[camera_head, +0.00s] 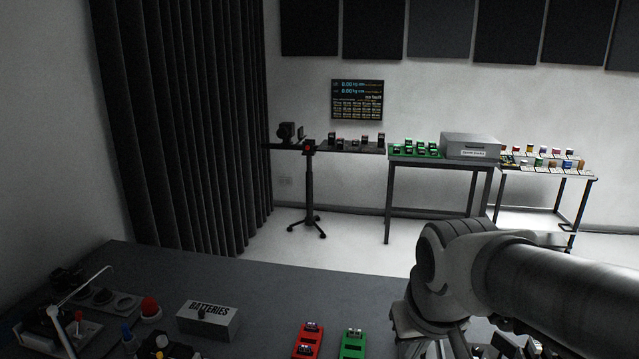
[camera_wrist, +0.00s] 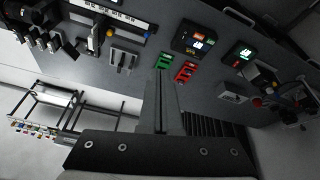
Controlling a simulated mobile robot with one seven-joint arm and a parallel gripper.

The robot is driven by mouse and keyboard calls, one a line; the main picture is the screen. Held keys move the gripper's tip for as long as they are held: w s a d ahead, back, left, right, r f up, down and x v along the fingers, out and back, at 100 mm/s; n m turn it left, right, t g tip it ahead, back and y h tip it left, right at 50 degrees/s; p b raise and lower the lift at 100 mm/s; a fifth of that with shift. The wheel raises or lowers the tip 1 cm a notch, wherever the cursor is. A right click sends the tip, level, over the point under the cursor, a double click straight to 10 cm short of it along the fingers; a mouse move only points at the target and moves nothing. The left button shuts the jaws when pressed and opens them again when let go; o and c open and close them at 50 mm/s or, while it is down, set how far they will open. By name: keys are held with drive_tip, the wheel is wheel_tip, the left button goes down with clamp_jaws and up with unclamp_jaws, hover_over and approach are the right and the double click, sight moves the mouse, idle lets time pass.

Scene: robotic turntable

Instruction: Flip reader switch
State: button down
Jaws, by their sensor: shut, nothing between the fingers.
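I cannot tell for sure which device is the reader. At the lower left of the head view, a small red-tipped lever (camera_head: 78,317) stands on a box beside a pale angled arm. In the wrist view, a dark device with a lit screen (camera_wrist: 196,43) and a smaller one with a green-lit screen (camera_wrist: 241,54) are on the grey table. Any switch on them is too small to make out. My gripper (camera_wrist: 162,72) is shut and empty, its fingers pointing towards the table. In the head view my arm fills the lower right and the fingertips cannot be made out.
A red tray (camera_head: 307,342) and a green tray (camera_head: 353,344) lie on the grey table (camera_head: 250,285). A box marked BATTERIES (camera_head: 209,320) and a red dome button (camera_head: 150,306) stand to their left. Side tables with green trays (camera_head: 416,149) stand by the back wall.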

drive_tip(key=s+d+r+m+t, duration=0.1)
drive_tip(key=s+r, duration=0.1)
drive_tip(key=s, duration=0.5)
drive_tip(key=shift+s+r, duration=0.2)
drive_tip(key=shift+r, duration=0.15)
drive_tip(key=shift+w, duration=0.1)
